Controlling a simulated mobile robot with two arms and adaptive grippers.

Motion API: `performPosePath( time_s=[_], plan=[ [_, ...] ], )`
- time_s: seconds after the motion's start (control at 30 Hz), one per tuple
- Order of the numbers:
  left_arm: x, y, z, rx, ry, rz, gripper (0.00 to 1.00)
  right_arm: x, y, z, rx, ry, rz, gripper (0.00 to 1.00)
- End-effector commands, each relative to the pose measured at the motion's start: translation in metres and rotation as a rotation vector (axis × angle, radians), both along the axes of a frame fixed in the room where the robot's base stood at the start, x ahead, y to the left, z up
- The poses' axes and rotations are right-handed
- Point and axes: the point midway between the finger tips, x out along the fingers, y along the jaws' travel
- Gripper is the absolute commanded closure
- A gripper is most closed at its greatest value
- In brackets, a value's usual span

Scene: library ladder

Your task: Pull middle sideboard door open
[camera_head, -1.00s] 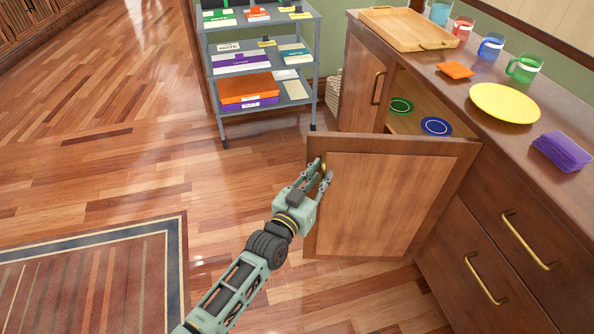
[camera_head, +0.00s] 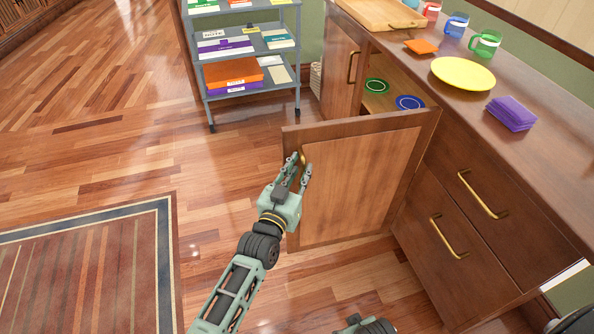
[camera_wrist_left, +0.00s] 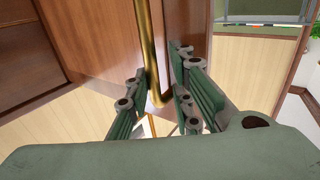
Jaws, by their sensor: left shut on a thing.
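The middle sideboard door (camera_head: 355,190) stands swung wide open, out from the sideboard front. My left gripper (camera_head: 303,168) is at the door's free edge, shut on its brass handle (camera_head: 302,157). In the left wrist view the handle (camera_wrist_left: 151,50) runs down between the fingers of the left gripper (camera_wrist_left: 160,100). Inside the opened compartment a green-rimmed plate (camera_head: 376,86) and a blue-rimmed plate (camera_head: 410,103) show.
The sideboard top (camera_head: 480,110) holds a wooden tray, mugs, a yellow plate (camera_head: 462,74) and purple napkins (camera_head: 511,113). A grey cart (camera_head: 245,95) with books stands behind the door. Wood floor is clear at left, beside a striped rug (camera_head: 85,270).

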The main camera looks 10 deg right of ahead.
Motion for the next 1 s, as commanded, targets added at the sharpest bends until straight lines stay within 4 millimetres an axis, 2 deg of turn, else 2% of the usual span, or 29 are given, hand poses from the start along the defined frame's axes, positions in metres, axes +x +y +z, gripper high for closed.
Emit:
performPosePath(
  time_s=[0.03,0.07,0.17,0.73,0.87,1.0],
  plan=[
    [-0.006,-0.013,0.003,0.007,-0.006,-0.021,1.00,0.001,0.000,0.001,0.001,-0.003,0.000,0.60],
    [-0.006,-0.013,0.003,0.007,-0.006,-0.021,0.78,0.002,0.001,0.001,0.001,-0.003,0.000,0.60],
    [-0.006,-0.013,0.003,0.007,-0.006,-0.021,0.70,0.002,0.001,0.002,0.002,-0.005,0.000,0.60],
    [-0.010,-0.010,0.003,0.000,-0.004,-0.020,0.70,-0.008,0.003,-0.001,0.004,0.013,0.001,0.60],
    [-0.022,0.000,0.003,-0.001,-0.005,-0.019,0.70,-0.007,0.002,-0.001,0.003,0.011,0.001,0.60],
    [-0.044,0.018,0.001,-0.001,-0.001,-0.015,0.70,-0.006,0.001,-0.001,0.002,0.010,0.001,0.60]
  ],
)
